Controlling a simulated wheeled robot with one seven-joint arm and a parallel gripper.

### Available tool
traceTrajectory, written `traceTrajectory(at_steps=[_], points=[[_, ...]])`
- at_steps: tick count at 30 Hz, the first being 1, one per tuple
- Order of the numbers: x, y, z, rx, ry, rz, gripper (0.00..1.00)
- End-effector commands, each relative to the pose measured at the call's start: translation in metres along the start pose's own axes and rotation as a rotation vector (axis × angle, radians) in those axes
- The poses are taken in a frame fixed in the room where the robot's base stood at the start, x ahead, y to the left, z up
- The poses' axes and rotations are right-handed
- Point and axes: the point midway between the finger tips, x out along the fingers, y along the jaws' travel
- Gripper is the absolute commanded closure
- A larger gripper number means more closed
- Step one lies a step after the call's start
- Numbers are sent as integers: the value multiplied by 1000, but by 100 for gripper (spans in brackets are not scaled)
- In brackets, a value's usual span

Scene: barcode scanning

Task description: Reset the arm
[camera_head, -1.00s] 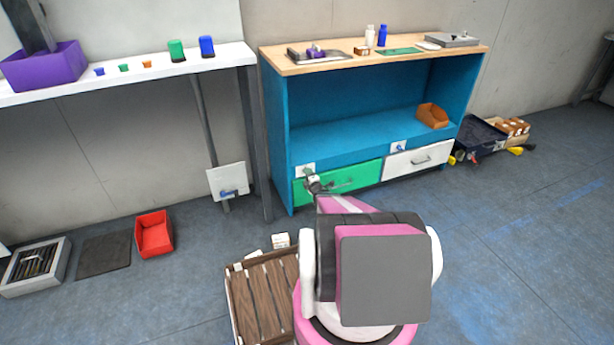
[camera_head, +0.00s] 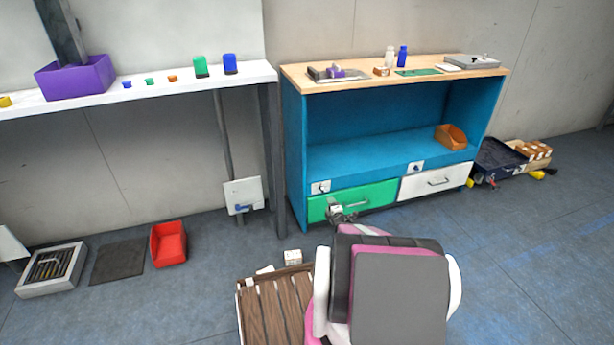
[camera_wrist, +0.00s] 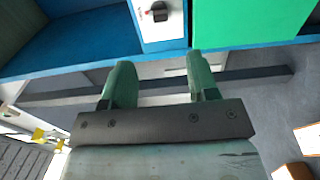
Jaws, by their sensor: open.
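My gripper (camera_wrist: 160,82) shows in the wrist view with its two green fingers spread apart and nothing between them. Behind the fingers are the lower front of the blue cabinet (camera_wrist: 85,38), a white panel with a dark knob (camera_wrist: 158,12) and the green drawer front (camera_wrist: 250,20). In the head view my arm stands in front of the blue cabinet (camera_head: 295,150), its end near the green drawer (camera_head: 375,197).
A wooden pallet (camera_head: 275,312) lies low beside my base, with a small white box (camera_head: 293,256) behind it. A red bin (camera_head: 168,244) stands on the floor at left. A white shelf (camera_head: 180,85) holds small containers.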

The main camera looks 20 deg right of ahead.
Motion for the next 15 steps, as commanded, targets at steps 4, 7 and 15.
traceTrajectory(at_steps=[4,7,15], points=[[1,3,-1,11,-6,-11,46],[3,14,-5,52,-30,-49,46],[5,62,-28,323,-202,-281,46]])
